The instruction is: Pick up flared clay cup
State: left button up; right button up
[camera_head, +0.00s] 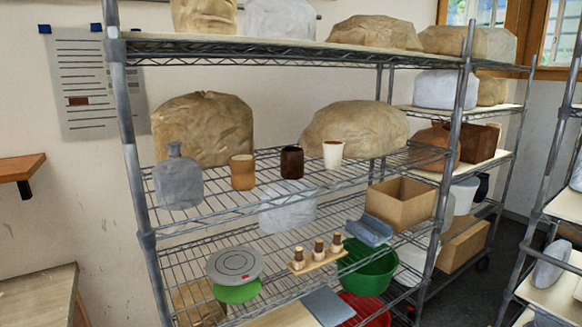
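Three small cups stand upright on the middle wire shelf (265,188). The white cup (333,155) on the right widens toward its rim and looks the most flared. The dark brown cup (292,163) stands left of it, and the tan-orange cup (242,172) stands further left. Which one is meant by the flared clay cup is not certain from shape alone. The cups stand apart from each other. Neither of my grippers shows in this view.
A grey bottle (178,178) stands left of the cups. Large wrapped lumps (203,130) (355,128) sit behind them. Metal posts (130,150) (450,160) and the upper shelf (290,45) frame the space. The shelf's front edge before the cups is mostly clear.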

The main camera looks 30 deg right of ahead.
aim_at(333, 150)
jog(key=z, duration=1.3)
jog(key=i+l, duration=0.15)
jog(key=l, duration=0.25)
jog(key=i+l+u, duration=0.1)
jog(key=l, duration=0.25)
jog(key=i, duration=0.1)
